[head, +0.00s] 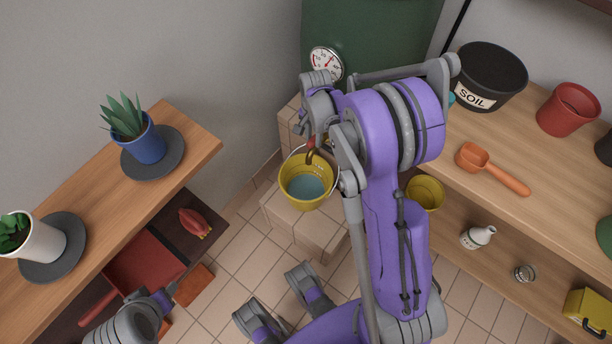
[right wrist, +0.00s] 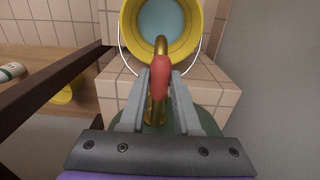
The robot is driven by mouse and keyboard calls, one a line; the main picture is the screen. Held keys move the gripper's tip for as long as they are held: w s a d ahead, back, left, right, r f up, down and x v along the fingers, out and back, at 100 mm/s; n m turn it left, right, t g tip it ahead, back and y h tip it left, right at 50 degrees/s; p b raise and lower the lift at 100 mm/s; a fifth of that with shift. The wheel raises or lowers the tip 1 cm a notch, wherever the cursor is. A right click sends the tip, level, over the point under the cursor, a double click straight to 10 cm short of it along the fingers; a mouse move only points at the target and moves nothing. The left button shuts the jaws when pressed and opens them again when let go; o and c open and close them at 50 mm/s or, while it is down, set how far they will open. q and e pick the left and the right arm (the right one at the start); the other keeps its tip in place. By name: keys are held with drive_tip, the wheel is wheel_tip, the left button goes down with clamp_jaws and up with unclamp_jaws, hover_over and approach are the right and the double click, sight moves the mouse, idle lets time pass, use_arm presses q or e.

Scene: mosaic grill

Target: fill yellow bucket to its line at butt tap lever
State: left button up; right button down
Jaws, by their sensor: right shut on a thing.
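The yellow bucket (head: 292,200) stands upright on a tiled block below the tap, its wire handle at the rim. Blue-grey water (head: 305,186) lies inside; I cannot make out a fill line. In the right wrist view the bucket (right wrist: 127,38) shows beyond the brass tap (right wrist: 161,45). The green butt (head: 370,35) stands behind. My right gripper (right wrist: 160,88) is shut on the red tap lever (right wrist: 160,72); in the head view my arm partly hides the tap. My left gripper (head: 168,293) is at the lower left, away from the bucket, its jaws unclear.
A round gauge (head: 326,64) is on the butt. The right bench holds a black soil pot (head: 492,70), a red pot (head: 568,108) and an orange scoop (head: 490,168). A second yellow container (head: 425,192) is on the lower shelf. The left shelf holds potted plants (head: 145,143).

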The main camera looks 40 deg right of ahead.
drive_tip(key=shift+w+d+r+p, duration=0.1)
drive_tip(key=shift+d+r+p, duration=0.25)
drive_tip(key=shift+r, duration=0.4)
drive_tip(key=shift+w+d+r+p, duration=0.1)
drive_tip(key=shift+d+r+p, duration=0.2)
drive_tip(key=shift+r+p, duration=0.3)
drive_tip(key=shift+w+d+r+p, duration=0.1)
drive_tip(key=shift+d+r+p, duration=0.2)
drive_tip(key=shift+r, duration=0.55)
drive_tip(key=shift+a, duration=0.1)
idle(1.1)
drive_tip(key=shift+f, duration=0.15)
idle(0.5)
drive_tip(key=shift+f+b, duration=0.6)
wheel_tip(320, 180, down, 3)
drive_tip(key=shift+f+b, duration=0.2)
drive_tip(key=shift+b, duration=1.05)
drive_tip(key=c, duration=0.6)
unclamp_jaws()
drive_tip(key=shift+r, duration=0.1)
drive_tip(key=shift+o, duration=0.2)
drive_tip(key=shift+r, duration=0.1)
